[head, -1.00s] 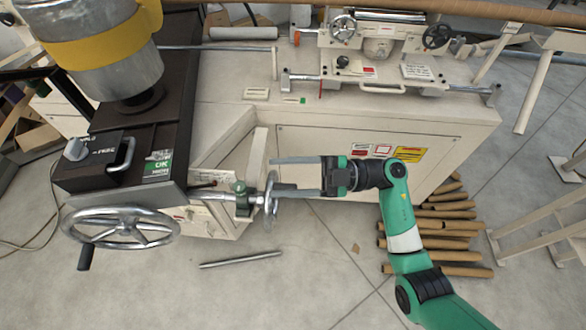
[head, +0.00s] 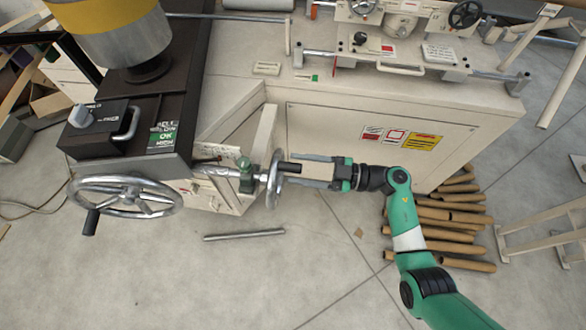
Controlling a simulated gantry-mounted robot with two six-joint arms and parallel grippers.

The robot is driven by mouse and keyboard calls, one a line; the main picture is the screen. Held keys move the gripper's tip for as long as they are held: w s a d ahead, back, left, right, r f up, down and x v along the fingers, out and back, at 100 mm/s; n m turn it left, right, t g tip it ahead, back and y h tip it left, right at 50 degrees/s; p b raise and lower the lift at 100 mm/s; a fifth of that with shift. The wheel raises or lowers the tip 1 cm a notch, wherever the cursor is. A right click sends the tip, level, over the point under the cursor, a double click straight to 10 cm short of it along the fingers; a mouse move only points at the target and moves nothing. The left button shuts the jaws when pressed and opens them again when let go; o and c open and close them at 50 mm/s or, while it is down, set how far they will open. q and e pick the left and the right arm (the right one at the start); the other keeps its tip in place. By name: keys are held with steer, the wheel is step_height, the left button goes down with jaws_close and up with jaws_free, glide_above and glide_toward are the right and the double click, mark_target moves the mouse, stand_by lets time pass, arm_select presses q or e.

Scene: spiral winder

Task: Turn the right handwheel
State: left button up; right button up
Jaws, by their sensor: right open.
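The right handwheel (head: 273,180) is a metal wheel seen nearly edge-on, on a shaft with a green clamp (head: 245,175) at the machine's corner. Its short black crank handle (head: 291,168) points right, toward my right gripper. My right gripper (head: 293,170) is open, its two fingers pointing left at the wheel. The handle's end appears to lie between the fingers; I cannot tell whether they touch it. A larger handwheel (head: 125,200), with a black crank handle, is at the left. My left gripper is not in view.
The beige machine cabinet (head: 350,125) stands just behind my right gripper. Several cardboard tubes (head: 460,236) lie on the floor to the right of my arm. A metal rod (head: 244,235) lies on the floor below the wheel. Open floor is in front.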

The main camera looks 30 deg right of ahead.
steer(key=shift+x, duration=0.95)
jaws_close()
stand_by(0.7)
